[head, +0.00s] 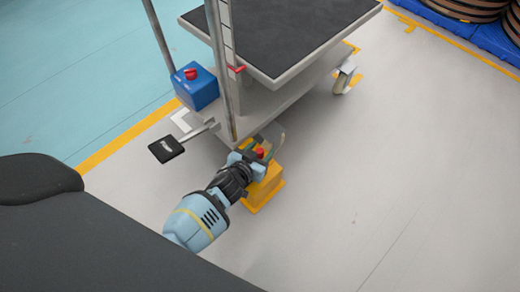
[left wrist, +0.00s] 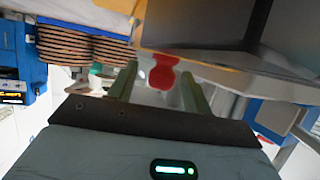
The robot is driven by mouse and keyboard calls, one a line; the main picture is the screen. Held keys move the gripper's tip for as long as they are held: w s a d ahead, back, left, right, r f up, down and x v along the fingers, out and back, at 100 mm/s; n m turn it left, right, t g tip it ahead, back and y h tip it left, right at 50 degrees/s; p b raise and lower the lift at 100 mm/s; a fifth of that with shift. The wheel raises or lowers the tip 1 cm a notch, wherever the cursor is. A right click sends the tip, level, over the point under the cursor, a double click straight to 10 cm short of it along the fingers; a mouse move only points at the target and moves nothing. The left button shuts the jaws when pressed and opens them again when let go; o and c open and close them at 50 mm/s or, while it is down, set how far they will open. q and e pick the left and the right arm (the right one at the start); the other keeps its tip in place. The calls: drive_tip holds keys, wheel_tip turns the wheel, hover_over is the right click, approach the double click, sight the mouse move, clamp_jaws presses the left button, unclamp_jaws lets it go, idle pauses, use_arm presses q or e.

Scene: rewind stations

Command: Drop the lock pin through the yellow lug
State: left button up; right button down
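The lock pin shows as a small red knob (head: 260,152) just above the yellow lug (head: 264,188), a yellow block at the near corner of the cart. How far the pin sits in the lug is hidden by my gripper. My left gripper (head: 256,149) reaches in from the left, right at the red knob. In the left wrist view its two fingers (left wrist: 158,76) stand apart, with the red pin (left wrist: 163,74) between or just beyond them and a gap on each side. My right gripper is not in view.
The grey cart (head: 285,92) with a dark top stands just beyond. A black pedal (head: 167,148) sticks out on its left, near a blue box with a red button (head: 196,86). Wooden reels on blue pallets stand at top right. The floor at right is clear.

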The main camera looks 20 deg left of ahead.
use_arm(q)
drive_tip(key=p+v, duration=0.4)
drive_tip(key=v, duration=0.3)
drive_tip(key=shift+s+r, duration=0.1)
drive_tip(key=shift+r, duration=0.05)
drive_tip(key=shift+s+r, duration=0.1)
drive_tip(key=shift+s, duration=0.15)
idle(0.3)
drive_tip(key=shift+p, duration=0.3)
